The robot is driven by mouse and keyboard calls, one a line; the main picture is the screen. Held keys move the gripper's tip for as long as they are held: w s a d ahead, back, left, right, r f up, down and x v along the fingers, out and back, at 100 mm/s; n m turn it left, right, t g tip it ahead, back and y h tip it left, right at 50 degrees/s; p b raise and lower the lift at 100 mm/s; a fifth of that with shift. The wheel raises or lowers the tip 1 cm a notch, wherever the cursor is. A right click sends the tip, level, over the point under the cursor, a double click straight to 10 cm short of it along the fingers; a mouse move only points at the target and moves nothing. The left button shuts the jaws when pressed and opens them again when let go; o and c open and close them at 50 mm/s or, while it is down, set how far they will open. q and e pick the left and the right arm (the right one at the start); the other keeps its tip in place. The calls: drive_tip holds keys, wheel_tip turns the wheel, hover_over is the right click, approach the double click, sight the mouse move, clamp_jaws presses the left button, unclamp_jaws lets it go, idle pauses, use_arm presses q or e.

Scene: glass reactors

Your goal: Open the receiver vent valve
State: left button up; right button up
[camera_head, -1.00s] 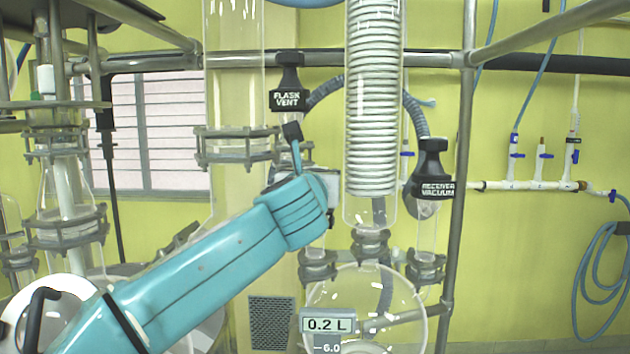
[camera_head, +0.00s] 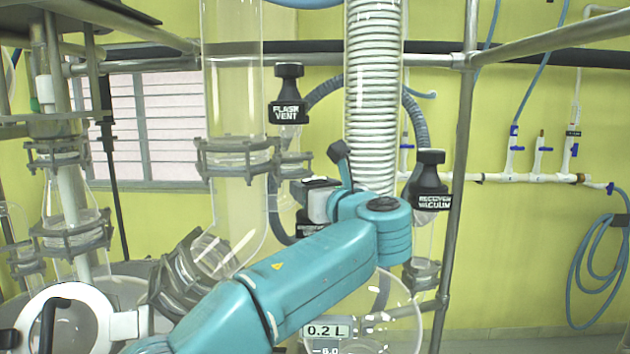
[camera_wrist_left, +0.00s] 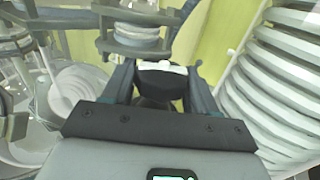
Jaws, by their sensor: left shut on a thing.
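The receiver vent valve is a black knob whose label (camera_head: 309,229) is mostly hidden behind my left gripper in the head view. In the left wrist view the black knob (camera_wrist_left: 161,82) sits between the two dark fingers. My left gripper (camera_wrist_left: 161,72) is shut on this knob. In the head view my left gripper (camera_head: 314,205) reaches in from the right of the knob, left of the white coil, and its fingertips are hidden. My right gripper is in neither view.
The flask vent knob (camera_head: 288,95) stands above my left gripper. The receiver vacuum knob (camera_head: 429,182) is to the right. The glass coil column (camera_head: 373,100) is close to my left wrist. A metal post (camera_head: 458,190) stands at right, and a clamped glass joint (camera_head: 236,158) at left.

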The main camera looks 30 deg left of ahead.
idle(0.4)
use_arm(q)
drive_tip(key=o, duration=0.7)
drive_tip(key=shift+a, duration=0.1)
drive_tip(key=shift+w+a+f, duration=0.1)
drive_tip(key=shift+f, duration=0.05)
drive_tip(key=b+v, duration=0.3)
drive_tip(key=v, duration=1.3)
drive_tip(key=shift+b, duration=0.35)
